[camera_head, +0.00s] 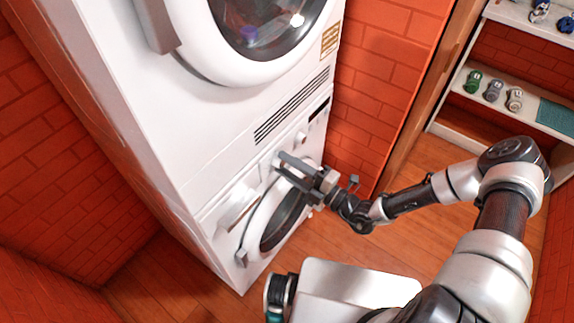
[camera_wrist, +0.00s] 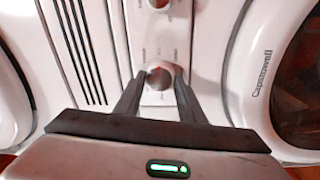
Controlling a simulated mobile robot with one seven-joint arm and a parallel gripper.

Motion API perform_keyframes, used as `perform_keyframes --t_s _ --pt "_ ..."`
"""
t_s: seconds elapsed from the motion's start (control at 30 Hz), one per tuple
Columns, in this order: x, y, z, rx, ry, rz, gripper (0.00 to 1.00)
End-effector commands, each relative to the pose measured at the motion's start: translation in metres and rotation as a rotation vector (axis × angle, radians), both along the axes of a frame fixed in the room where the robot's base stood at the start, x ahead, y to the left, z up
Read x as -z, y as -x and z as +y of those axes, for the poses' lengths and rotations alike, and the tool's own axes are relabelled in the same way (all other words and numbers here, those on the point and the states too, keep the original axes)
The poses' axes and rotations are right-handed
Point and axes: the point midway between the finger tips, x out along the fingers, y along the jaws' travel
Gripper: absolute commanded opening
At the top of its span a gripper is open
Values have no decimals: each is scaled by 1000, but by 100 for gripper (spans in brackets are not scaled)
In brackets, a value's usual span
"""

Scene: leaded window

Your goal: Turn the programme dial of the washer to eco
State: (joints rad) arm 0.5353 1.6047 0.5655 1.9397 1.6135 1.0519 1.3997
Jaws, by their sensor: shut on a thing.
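The washer (camera_head: 225,232) is the lower white front-loader in a stack of two in the head view. My gripper (camera_head: 280,163) is at its control panel, above the round door (camera_head: 284,221). In the wrist view, a round silver dial (camera_wrist: 160,74) sits between the fingertips of my gripper (camera_wrist: 157,78), which is shut on it. A second round knob (camera_wrist: 158,4) shows apart from the fingers at the top edge; it also appears in the head view (camera_head: 301,137). The marks around the dials are too small to read. The held dial is mostly hidden in the head view.
A second white machine (camera_head: 160,100) with a round door stands on top. A vent grille (camera_head: 290,104) lies above the panel. A drawer front (camera_head: 237,206) is left of the washer door. Brick walls (camera_head: 375,90) flank the stack. A shelf unit (camera_head: 452,108) stands right.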

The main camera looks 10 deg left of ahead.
Motion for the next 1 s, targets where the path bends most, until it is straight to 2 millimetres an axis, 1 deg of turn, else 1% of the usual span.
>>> perform_keyframes --t_s 0.3,0.33,0.4,0.43,0.77,0.87,0.97,1.0 --pt "0 0 0 1 1 1 14" --pt "0 0 0 1 1 1 41" --pt "0 0 0 1 1 1 53" --pt "0 0 0 1 1 0 55" --pt "0 1 -3 1 1 0 55" --pt "1 4 -12 2 3 0 55" --pt "2 10 -28 3 1 1 55" --pt "3 14 -37 4 2 1 55"
